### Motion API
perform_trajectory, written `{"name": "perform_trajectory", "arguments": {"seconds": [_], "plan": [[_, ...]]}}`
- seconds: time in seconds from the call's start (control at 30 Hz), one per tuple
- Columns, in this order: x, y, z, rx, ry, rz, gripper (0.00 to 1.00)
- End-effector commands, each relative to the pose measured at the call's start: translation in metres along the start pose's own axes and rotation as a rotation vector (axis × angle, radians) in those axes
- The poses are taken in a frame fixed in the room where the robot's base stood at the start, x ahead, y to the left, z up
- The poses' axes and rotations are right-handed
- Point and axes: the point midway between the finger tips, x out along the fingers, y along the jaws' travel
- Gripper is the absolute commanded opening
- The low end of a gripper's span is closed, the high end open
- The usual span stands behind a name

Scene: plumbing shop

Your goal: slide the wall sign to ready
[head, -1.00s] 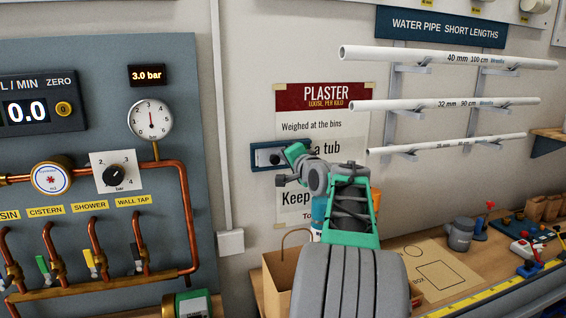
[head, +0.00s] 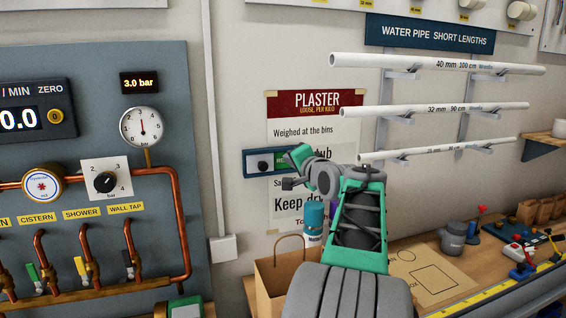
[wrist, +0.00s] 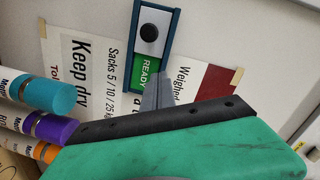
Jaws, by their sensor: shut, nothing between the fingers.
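The wall sign is a dark blue frame (head: 250,153) on the wall over the plaster poster. In the wrist view the frame (wrist: 174,22) runs lengthwise up the picture. Its round black knob (head: 262,165) is toward the left end in the head view; the knob (wrist: 149,32) is toward the top in the wrist view. A green READY panel (wrist: 145,70) shows beside the knob. My gripper (wrist: 158,92) is shut and empty, its grey fingertips at the frame's READY end, apart from the knob. In the head view my gripper (head: 292,156) hides the sign's right end.
Colored-capped tubes (wrist: 50,95) stand close to my gripper in the wrist view. A paper bag (head: 275,285) stands on the bench below the sign. White pipes (head: 435,64) on brackets are to the right. A copper-pipe panel (head: 90,70) is on the left.

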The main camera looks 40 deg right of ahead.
Motion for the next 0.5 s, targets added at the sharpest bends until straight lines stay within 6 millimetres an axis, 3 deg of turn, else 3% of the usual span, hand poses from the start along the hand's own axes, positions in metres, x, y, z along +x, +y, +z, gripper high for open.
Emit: {"name": "perform_trajectory", "arguments": {"seconds": [0.1, 0.2, 0.5], "plan": [[-0.029, 0.004, -0.002, -0.003, 0.009, 0.001, 0.00], [-0.046, 0.004, -0.003, -0.001, 0.009, 0.001, 0.00], [-0.059, 0.002, -0.002, 0.001, 0.003, 0.002, 0.00]]}}
